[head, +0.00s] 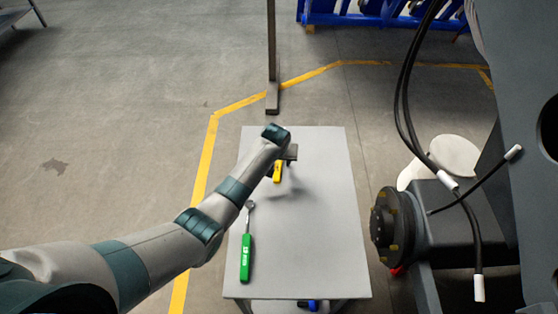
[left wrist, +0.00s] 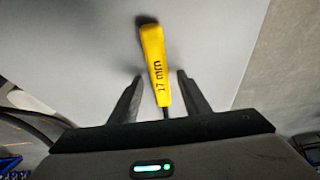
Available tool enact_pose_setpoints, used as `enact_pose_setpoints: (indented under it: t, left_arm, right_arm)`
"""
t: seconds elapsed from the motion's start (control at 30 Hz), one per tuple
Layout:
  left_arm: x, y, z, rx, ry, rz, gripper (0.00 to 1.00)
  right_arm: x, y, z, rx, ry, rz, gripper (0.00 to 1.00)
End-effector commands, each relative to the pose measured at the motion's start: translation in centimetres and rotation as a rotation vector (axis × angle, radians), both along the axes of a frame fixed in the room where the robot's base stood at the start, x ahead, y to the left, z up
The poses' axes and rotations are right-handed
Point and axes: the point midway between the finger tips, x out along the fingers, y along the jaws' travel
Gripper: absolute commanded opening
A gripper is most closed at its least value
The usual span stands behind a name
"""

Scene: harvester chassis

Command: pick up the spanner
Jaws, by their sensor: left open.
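A tool with a yellow handle (head: 278,172) lies on the grey table under my left gripper. Its handle (left wrist: 154,52), marked "17 mm", shows in the left wrist view; its far end is hidden by the gripper body. My left gripper (head: 283,160) is over it, with its open fingers (left wrist: 160,78) on either side of the handle and a gap on each side. A second tool with a green handle (head: 246,258) and a metal head lies nearer on the table, left of the yellow one. My right gripper is not in view.
The grey table (head: 320,230) is clear on its right half. A dark wheel hub (head: 392,228) and the machine chassis with hanging cables stand right of the table. A dark post (head: 272,60) stands behind it. Yellow floor tape (head: 205,165) runs along the left.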

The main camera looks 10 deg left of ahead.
Motion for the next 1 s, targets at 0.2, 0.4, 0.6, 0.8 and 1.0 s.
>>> enact_pose_setpoints:
  t: [0.2, 0.4, 0.6, 0.8, 1.0]
  left_arm:
    - [-0.02, -0.01, -0.23, 0.0, 0.001, 0.0, 0.43]
    - [-0.01, 0.01, -0.36, 0.0, 0.0, 0.0, 0.26]
    - [-0.02, 0.01, -0.37, 0.0, 0.0, 0.0, 0.0]
    - [0.03, -0.01, -0.29, 0.0, -0.001, 0.0, 0.0]
    - [0.07, 0.0, 0.14, 0.001, -0.002, -0.001, 0.0]
  right_arm:
    - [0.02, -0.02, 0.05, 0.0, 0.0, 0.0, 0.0]
    - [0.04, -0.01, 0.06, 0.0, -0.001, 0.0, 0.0]
    - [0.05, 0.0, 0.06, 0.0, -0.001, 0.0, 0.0]
    - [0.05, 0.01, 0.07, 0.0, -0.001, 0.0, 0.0]
    - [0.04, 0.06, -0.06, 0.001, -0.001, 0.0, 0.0]
